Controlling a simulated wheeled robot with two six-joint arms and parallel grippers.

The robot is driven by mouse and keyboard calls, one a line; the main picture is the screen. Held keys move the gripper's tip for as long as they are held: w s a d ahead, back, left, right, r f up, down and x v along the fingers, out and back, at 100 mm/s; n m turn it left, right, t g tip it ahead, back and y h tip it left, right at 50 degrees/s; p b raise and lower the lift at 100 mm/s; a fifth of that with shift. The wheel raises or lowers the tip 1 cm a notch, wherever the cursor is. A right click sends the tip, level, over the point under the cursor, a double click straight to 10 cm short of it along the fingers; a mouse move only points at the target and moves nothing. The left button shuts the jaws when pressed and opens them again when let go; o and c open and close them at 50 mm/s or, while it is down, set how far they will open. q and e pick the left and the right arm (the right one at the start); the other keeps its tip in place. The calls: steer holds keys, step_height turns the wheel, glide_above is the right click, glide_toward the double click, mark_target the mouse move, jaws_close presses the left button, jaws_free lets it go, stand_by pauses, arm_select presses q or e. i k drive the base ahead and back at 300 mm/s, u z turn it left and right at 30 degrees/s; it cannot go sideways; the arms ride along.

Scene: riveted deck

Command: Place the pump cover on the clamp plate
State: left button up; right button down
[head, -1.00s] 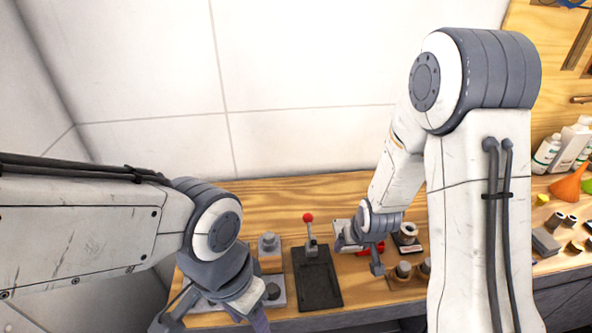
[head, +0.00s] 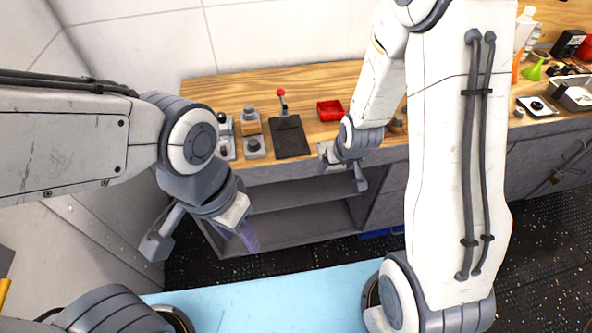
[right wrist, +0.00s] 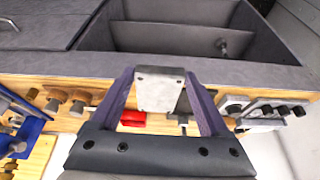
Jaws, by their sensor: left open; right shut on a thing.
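The clamp plate (head: 290,138) is a dark flat plate on the wooden bench, with a red-knobbed lever (head: 281,97) at its back edge. My right gripper (head: 342,171) is shut on a pale grey block with small holes, which I take for the pump cover (right wrist: 161,90). It shows between the purple fingers in the right wrist view. The gripper holds it in front of the bench edge, right of the clamp plate and apart from it. My left gripper (head: 203,238) is open and empty, left of the plate and in front of the bench.
A red tray (head: 330,110) lies right of the clamp plate. Grey fixtures with round knobs (head: 253,145) stand close on its left. An open shelf (head: 300,212) is below the bench top. My right arm hides part of the bench.

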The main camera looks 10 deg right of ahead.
mark_target(290, 141)
steer(key=k, duration=0.9)
steer(key=z, duration=0.7)
steer(key=i, duration=1.1)
steer(key=u, duration=1.3)
